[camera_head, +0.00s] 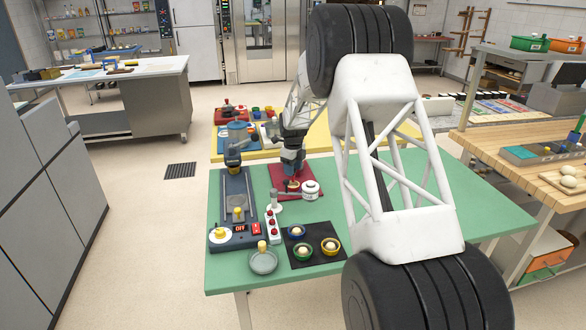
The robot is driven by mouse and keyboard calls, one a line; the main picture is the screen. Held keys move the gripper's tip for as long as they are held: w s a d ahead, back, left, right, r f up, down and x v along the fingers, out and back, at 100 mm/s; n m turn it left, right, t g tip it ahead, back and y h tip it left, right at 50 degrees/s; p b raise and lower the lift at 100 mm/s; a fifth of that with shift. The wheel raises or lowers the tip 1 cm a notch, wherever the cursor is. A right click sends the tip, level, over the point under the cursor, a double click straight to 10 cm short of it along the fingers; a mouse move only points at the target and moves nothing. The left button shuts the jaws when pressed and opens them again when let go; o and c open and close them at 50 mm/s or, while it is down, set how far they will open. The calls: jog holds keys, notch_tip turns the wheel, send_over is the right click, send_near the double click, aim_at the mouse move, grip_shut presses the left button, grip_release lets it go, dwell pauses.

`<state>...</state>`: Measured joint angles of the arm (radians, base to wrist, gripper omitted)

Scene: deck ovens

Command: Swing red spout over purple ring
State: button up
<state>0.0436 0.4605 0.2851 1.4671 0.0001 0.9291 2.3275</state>
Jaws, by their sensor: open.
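My gripper (291,173) is small in the head view, at the end of my arm, pointing down over a red mat (313,171) on the green table. It is open, low over the mat; I cannot tell whether it touches anything. A small tan or yellowish part shows just below the fingers. A white round pot (310,190) stands just right of and nearer than the gripper. I cannot make out a red spout or a purple ring for certain; the gripper and arm hide part of the mat.
A blue-grey device (238,200) with an OFF display stands left on the green table (400,185). A white strip with red buttons (272,227), a black mat (315,232) with three bowls and a grey dish (263,264) are nearer. My arm covers the table's middle right.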

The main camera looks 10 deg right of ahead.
jog(key=shift+r, duration=3.85)
jog(key=shift+s+r, duration=0.2)
jog(key=shift+r, duration=0.05)
jog(key=s+a+r+n, duration=0.1)
jog(key=s+r+n, duration=0.4)
jog(key=s, duration=0.5)
jog(key=s+a+r+n+t, duration=0.1)
jog(key=s+r+n, duration=0.4)
jog(key=s, duration=0.6)
jog(key=s+r+n, duration=0.3)
jog(key=s+r, duration=0.4)
jog(key=s, duration=0.3)
jog(key=s+a+f+n, duration=0.1)
jog(key=s+n, duration=0.6)
jog(key=s, duration=0.9)
jog(key=s+f+n+t, duration=0.1)
jog(key=s+f+n, duration=0.2)
jog(key=s, duration=1.4)
jog(key=n, duration=0.4)
jog(key=shift+s+a+f+t, duration=0.15)
jog(key=shift+s+a+t, duration=0.1)
jog(key=shift+a+t, duration=0.1)
